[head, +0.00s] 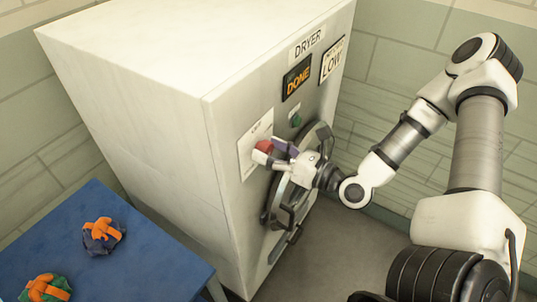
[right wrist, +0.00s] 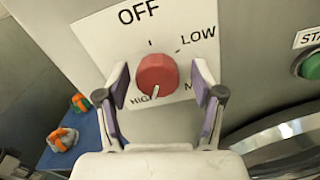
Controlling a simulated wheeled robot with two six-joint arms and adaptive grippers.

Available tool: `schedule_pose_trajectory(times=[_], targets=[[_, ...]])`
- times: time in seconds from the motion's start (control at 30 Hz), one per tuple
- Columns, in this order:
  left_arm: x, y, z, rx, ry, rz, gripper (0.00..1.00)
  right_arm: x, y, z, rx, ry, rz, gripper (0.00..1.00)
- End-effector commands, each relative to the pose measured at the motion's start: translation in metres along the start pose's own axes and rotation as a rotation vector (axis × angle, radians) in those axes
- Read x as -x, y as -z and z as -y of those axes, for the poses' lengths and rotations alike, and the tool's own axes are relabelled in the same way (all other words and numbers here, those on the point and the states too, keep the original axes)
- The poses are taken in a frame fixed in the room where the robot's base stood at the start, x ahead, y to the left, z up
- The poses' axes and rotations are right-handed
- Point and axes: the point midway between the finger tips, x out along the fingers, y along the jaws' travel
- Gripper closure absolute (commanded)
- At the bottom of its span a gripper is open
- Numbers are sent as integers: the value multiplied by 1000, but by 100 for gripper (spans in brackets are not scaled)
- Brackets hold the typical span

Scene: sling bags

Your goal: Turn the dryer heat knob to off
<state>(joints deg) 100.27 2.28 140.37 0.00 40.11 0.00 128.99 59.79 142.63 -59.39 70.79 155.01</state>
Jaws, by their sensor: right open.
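The red heat knob (right wrist: 157,74) sits on a white dial plate (right wrist: 95,45) marked OFF at the top, LOW at upper right and HIGH at lower left. A label at lower right is partly hidden by a finger. The knob's white mark points down, nearest HIGH. In the head view the knob (head: 264,146) is on the front of the white dryer (head: 225,150). My right gripper (right wrist: 161,80) is open, with one finger on each side of the knob; I see gaps between fingers and knob. It also shows in the head view (head: 270,153).
A round dryer door (head: 270,205) lies just below and right of the knob. A green START button (right wrist: 310,65) is to the right. Signs reading DONE (head: 296,78) and LOW (head: 332,62) are above. A blue table (head: 150,262) with two bags stands at lower left.

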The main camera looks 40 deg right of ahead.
Motion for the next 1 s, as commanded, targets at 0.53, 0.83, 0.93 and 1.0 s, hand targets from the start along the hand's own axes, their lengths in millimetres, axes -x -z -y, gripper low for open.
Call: schedule_pose_trajectory(times=[0.53,0.83,0.93,1.0], targets=[[-2,0,0,0,0,0,60,-4,0,0,0,0,1,93],[-2,0,0,0,0,0,60,-4,0,0,14,0,1,93],[-4,0,0,0,0,0,60,-4,0,0,39,0,1,93],[-5,0,0,0,0,0,60,-4,0,0,65,0,2,93]])
